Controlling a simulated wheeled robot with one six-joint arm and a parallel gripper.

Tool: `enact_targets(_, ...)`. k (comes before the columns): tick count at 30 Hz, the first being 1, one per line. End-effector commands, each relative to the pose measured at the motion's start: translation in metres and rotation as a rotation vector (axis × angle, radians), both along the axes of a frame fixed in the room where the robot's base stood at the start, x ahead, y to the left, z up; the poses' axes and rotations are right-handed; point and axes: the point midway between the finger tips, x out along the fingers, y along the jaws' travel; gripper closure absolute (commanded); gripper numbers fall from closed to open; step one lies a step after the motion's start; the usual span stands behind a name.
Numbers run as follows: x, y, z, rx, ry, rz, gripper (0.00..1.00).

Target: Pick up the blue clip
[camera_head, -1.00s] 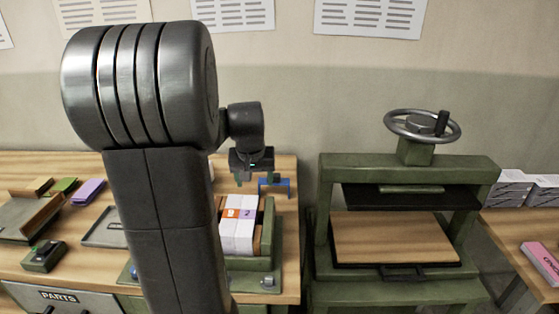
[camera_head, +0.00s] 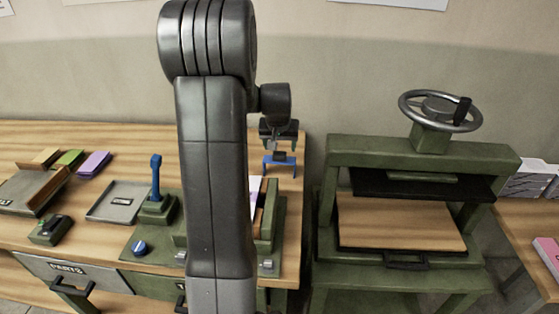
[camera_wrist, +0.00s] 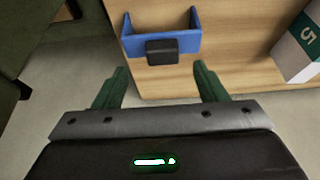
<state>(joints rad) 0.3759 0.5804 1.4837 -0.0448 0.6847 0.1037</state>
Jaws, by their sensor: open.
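The blue clip (camera_head: 280,165) is a U-shaped blue piece with a dark block on it, near the right end of the wooden workbench. In the wrist view the clip (camera_wrist: 186,44) lies on the wood, ahead of my gripper, and its dark block faces the gripper. My gripper (camera_wrist: 158,85) is open and empty, its two green fingers spread apart. A gap separates the fingertips from the clip. In the head view my gripper (camera_head: 278,140) is just behind the clip, and my arm hides part of the bench.
A white block marked 5 (camera_wrist: 302,48) stands right of the clip in the wrist view. A green fixture with a blue lever (camera_head: 155,180) is on the bench (camera_head: 120,135). A green press with a handwheel (camera_head: 440,110) stands beyond the bench's right edge.

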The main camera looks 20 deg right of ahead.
Motion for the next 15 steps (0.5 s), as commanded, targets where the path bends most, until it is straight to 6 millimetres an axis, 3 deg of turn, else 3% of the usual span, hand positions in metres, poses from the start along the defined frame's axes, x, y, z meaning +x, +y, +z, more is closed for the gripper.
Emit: enact_targets(15,0.019,-0.005,-0.045,0.0,0.001,0.001,0.35)
